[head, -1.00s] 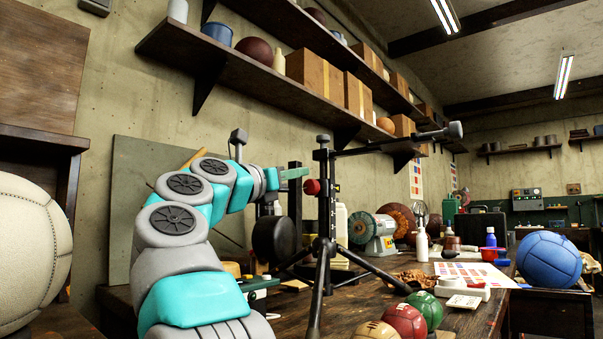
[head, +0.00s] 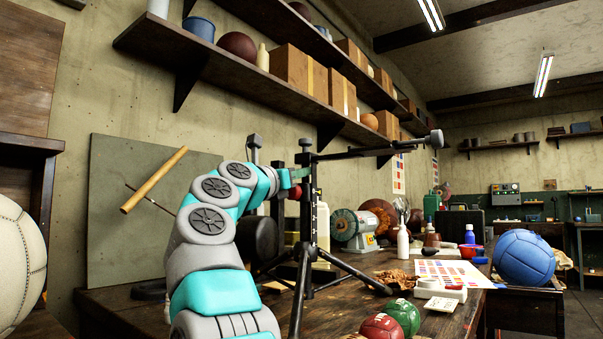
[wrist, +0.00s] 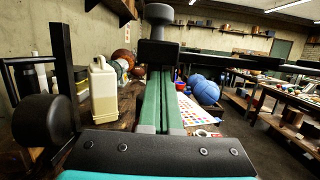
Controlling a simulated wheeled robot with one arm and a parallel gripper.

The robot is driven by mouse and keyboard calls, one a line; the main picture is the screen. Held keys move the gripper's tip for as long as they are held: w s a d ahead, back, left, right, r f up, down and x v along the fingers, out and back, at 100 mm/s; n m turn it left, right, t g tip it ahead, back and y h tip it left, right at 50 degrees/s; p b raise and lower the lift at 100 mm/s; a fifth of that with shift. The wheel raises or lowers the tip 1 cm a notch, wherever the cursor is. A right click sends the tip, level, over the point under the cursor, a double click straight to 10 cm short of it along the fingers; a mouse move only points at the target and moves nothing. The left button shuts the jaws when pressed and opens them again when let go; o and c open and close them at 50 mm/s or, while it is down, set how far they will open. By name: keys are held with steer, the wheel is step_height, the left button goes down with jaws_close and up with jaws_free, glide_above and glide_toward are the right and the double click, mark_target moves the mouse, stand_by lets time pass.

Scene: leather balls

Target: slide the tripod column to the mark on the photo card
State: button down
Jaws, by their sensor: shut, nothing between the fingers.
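The black tripod (head: 309,225) stands upright on the workbench with its legs spread and a long horizontal arm (head: 375,151) at its top. A red knob (head: 293,194) sits on its column. My gripper (head: 299,173) is beside the upper column, just above the knob; I cannot tell whether it touches. In the wrist view my gripper (wrist: 160,128) is shut, its green fingers together and empty, with a dark rounded tripod part (wrist: 158,32) beyond them. A card with coloured patches (head: 447,274) lies right of the tripod; it also shows in the wrist view (wrist: 197,110). No mark is readable.
A bench grinder (head: 353,229), a white bottle (head: 402,242) and a blue ball (head: 525,258) stand to the right. Green (head: 402,315) and red (head: 381,328) balls lie in front. A cream jug (wrist: 103,90) stands left of my fingers. A shelf (head: 250,85) runs above.

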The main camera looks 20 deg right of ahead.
step_height(320, 180, up, 9)
steer(key=p, duration=0.9)
steer(key=shift+f, duration=0.1)
